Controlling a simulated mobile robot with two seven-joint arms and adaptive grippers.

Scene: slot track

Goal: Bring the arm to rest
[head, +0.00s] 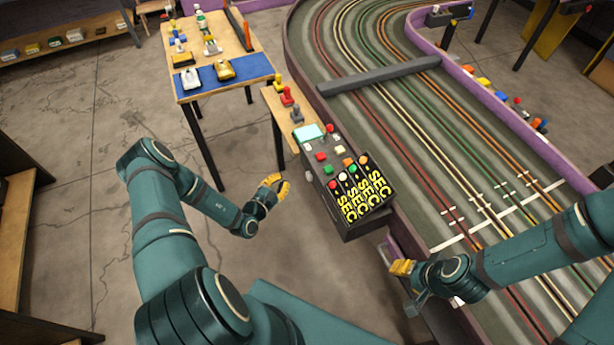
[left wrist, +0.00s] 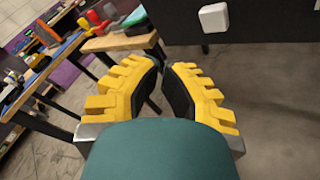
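My left arm comes in from the left, bent at the elbow. Its left gripper (head: 274,184) has yellow fingers and hangs over bare floor, left of the dark control box. In the left wrist view the two fingers (left wrist: 164,72) stand apart with an empty gap between their black pads. My right arm comes in from the right across the track, and its right gripper (head: 400,268) is low beside the track's near edge, below the control box. Its fingers are too small and turned away to tell whether they are apart.
The control box (head: 350,225) with coloured buttons stands close right of the left gripper. A wooden table (head: 213,28) with toy cars on a blue mat (head: 205,79) is behind. The slot track (head: 440,150) fills the right. Floor (head: 80,220) is clear at left.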

